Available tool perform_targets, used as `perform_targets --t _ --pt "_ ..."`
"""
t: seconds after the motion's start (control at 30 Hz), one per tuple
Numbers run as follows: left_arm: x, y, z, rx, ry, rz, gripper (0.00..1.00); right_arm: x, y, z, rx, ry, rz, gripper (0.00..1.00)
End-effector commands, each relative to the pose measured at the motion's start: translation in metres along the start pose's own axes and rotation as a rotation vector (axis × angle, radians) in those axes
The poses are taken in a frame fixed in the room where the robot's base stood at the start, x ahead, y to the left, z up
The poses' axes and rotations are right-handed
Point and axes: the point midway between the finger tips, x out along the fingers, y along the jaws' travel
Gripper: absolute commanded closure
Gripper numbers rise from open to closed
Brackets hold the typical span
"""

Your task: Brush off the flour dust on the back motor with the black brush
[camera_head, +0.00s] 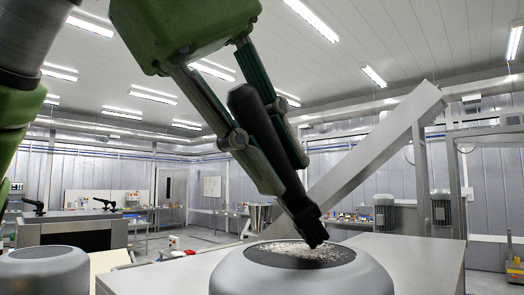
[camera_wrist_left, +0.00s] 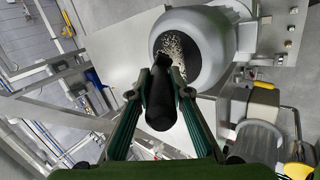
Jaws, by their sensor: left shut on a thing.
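My left gripper (camera_head: 280,165) is shut on the black brush (camera_head: 262,125), which is tilted with its bristle end down and to the right. The brush tip (camera_head: 316,240) is at the dark round top of a grey motor (camera_head: 300,282); I cannot tell whether it touches. Pale flour dust (camera_head: 278,249) is speckled over that top, mostly left of the tip. In the left wrist view, the brush (camera_wrist_left: 161,105) lies between the fingers, and the dust (camera_wrist_left: 178,45) shows on the motor (camera_wrist_left: 215,55) just beyond. My right gripper is not in view.
Another grey rounded motor (camera_head: 42,275) stands at the lower left. A slanted metal beam (camera_head: 375,145) rises behind the dusty motor to the right. A flat metal surface (camera_head: 410,255) lies right of it. Benches and machines stand farther back.

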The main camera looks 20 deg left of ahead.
Motion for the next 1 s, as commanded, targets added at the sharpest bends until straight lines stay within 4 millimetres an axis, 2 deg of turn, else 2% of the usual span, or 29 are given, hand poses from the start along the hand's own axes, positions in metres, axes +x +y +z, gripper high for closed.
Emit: perform_targets --t 0.23,0.4,0.67,1.0 --pt "0.013 0.017 -0.004 0.0 -0.002 -0.001 1.0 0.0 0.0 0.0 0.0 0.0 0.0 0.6" --pt "0.018 0.022 -0.006 0.0 -0.001 0.001 1.0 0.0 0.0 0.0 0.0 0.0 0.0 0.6" --pt "0.017 0.019 -0.018 0.0 0.0 0.001 1.0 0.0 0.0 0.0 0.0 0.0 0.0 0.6" --pt "0.003 0.001 -0.013 0.001 0.002 0.002 1.0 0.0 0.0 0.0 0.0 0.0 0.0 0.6"
